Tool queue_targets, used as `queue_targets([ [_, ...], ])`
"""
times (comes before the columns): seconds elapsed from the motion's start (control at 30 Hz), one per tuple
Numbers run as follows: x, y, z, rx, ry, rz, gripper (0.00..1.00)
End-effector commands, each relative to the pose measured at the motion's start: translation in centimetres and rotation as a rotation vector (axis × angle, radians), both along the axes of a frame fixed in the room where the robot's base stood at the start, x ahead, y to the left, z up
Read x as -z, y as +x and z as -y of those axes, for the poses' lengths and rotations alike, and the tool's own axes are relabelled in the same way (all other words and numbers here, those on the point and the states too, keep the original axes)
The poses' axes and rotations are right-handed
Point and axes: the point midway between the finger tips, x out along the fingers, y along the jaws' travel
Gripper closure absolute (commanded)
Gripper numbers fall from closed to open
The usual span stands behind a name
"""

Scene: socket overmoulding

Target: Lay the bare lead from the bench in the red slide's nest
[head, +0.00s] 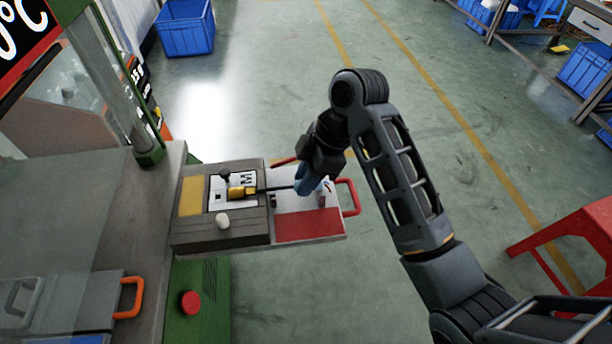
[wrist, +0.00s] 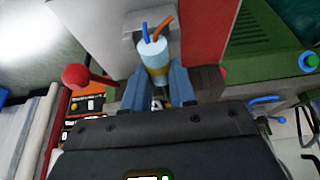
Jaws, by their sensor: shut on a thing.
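In the head view my gripper (head: 311,186) is low over the outer end of the red slide (head: 309,227). In the wrist view its blue-grey fingers are shut on the bare lead (wrist: 154,58), a pale blue round end with a blue and an orange-brown wire sticking out. A dark strand (head: 275,188) runs from the gripper leftward to a yellow piece at the grey nest block (head: 240,233). I cannot tell whether the lead touches the nest, since the fingers hide part of it.
A red handle (head: 349,197) stands at the slide's outer end. The green-framed machine column (head: 150,158) rises at the left. A red button (head: 191,303) is below the slide, and a red stool (head: 580,238) is at the right.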

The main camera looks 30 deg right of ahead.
Motion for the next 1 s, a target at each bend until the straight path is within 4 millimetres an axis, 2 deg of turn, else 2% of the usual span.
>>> queue_targets([
  [0.1, 0.0, 0.0, 0.0, 0.000, 0.000, 0.000, 1.00],
  [0.13, 0.0, 0.0, 0.0, 0.000, 0.000, 0.000, 0.72],
  [0.43, 0.0, 0.0, 0.0, 0.000, 0.000, 0.000, 0.44],
  [0.77, -0.5, 0.0, 0.2, 0.001, 0.000, 0.002, 0.44],
  [0.87, -1.6, -0.1, 0.6, 0.001, -0.001, 0.004, 0.44],
  [1.0, -4.2, -0.6, 1.4, 0.001, 0.000, 0.000, 0.44],
])
